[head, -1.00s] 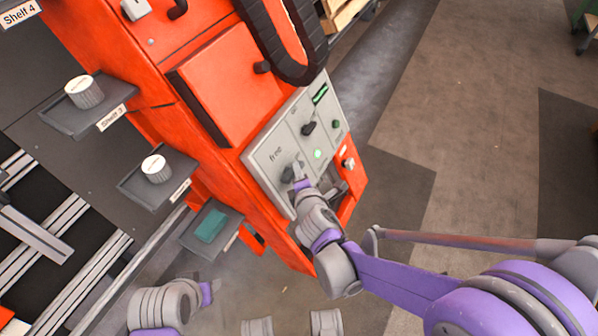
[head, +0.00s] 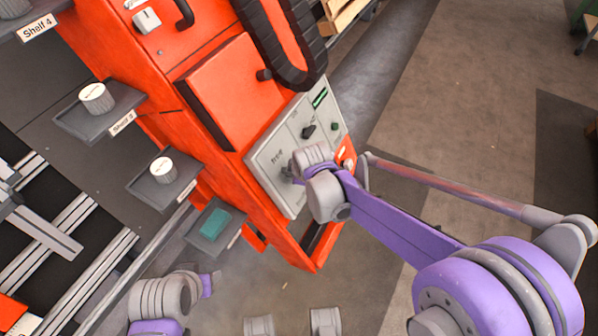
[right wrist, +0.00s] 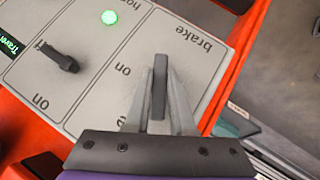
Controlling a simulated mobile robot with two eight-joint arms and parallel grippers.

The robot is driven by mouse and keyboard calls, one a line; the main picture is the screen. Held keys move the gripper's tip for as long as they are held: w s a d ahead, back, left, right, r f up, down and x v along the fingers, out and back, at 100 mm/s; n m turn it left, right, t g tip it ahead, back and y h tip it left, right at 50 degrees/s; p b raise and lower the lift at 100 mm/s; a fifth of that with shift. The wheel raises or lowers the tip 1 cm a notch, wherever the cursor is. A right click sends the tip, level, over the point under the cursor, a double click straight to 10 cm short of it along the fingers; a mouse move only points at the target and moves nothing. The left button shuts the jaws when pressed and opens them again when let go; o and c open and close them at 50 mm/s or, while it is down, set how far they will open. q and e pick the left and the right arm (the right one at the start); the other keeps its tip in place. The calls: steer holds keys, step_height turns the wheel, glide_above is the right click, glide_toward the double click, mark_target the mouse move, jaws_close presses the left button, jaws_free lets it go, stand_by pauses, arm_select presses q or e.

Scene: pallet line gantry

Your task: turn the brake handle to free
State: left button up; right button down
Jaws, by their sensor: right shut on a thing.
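The brake handle (right wrist: 159,88) is a dark grey bar on the light grey control panel (right wrist: 95,95). In the right wrist view it stands between the two fingers of my right gripper (right wrist: 160,105), which is shut on it. The word "brake" is to its upper right and "on" to its left. In the head view my right wrist hides most of the handle and the right gripper (head: 292,172); the word "free" shows left of it. My left gripper (head: 211,283) is at the lower left, apart from the panel; its fingers are too unclear to judge.
Another dark knob (right wrist: 58,57) and a lit green lamp (right wrist: 109,17) are on the panel. Open floor lies to the right.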

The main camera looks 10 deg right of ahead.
steer(key=shift+w+d+m+g+y, duration=0.1)
steer(key=shift+m+g+y, duration=0.3)
steer(key=shift+m+g, duration=0.45)
steer(key=shift+m+g+y+p, duration=0.3)
steer(key=shift+m+g+y, duration=0.3)
steer(key=shift+m+g, duration=0.3)
steer(key=c, duration=0.8)
jaws_free()
steer(key=shift+o, duration=0.2)
steer(key=p+v, duration=0.2)
steer(key=v, duration=0.9)
steer(key=shift+f, duration=0.1)
